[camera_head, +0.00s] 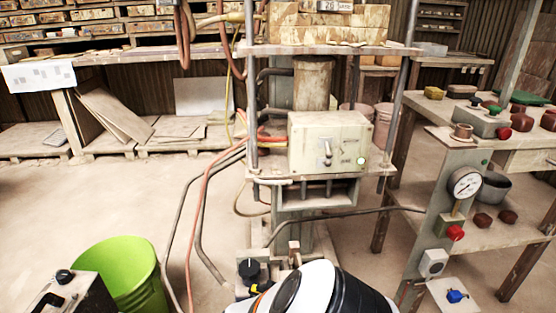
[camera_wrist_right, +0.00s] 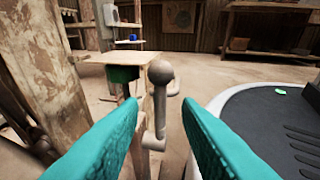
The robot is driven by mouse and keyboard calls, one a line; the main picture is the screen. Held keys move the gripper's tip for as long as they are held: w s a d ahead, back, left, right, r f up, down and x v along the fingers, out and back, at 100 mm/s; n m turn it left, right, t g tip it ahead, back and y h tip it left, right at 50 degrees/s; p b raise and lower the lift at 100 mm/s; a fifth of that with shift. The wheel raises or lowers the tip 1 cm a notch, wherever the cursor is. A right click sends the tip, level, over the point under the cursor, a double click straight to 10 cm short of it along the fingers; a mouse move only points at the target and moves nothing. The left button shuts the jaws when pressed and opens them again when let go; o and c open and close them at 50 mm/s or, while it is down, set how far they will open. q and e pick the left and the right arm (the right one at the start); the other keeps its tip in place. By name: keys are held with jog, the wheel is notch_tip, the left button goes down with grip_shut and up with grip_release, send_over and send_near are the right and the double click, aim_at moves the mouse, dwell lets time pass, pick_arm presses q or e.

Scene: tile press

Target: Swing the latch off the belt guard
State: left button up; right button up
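In the right wrist view, a dull brown-grey ball-ended lever (camera_wrist_right: 160,105), which looks like the latch, stands upright with its knob on top. My right gripper (camera_wrist_right: 160,108) has its two teal fingers spread wide. The lever shows in the gap between them, and I see no contact. How far ahead of the fingertips it lies is hard to tell. A short stub sticks out to the right of the lever. I cannot make out the belt guard for certain in either view. My left gripper is in neither view.
The press stands mid-view with a cream control box (camera_head: 328,143). A gauge (camera_head: 465,184) and red button (camera_head: 455,232) sit on a post at right. A green bucket (camera_head: 121,272) stands lower left. In the wrist view, a worn wooden post (camera_wrist_right: 45,70) rises at left.

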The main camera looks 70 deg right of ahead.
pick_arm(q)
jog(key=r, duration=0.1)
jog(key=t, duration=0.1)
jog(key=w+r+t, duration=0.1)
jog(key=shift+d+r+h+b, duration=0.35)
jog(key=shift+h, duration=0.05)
pick_arm(e)
jog(key=v, duration=1.1)
jog(key=shift+w+a, duration=0.15)
jog(key=shift+w, duration=0.15)
jog(key=shift+s+r, duration=0.1)
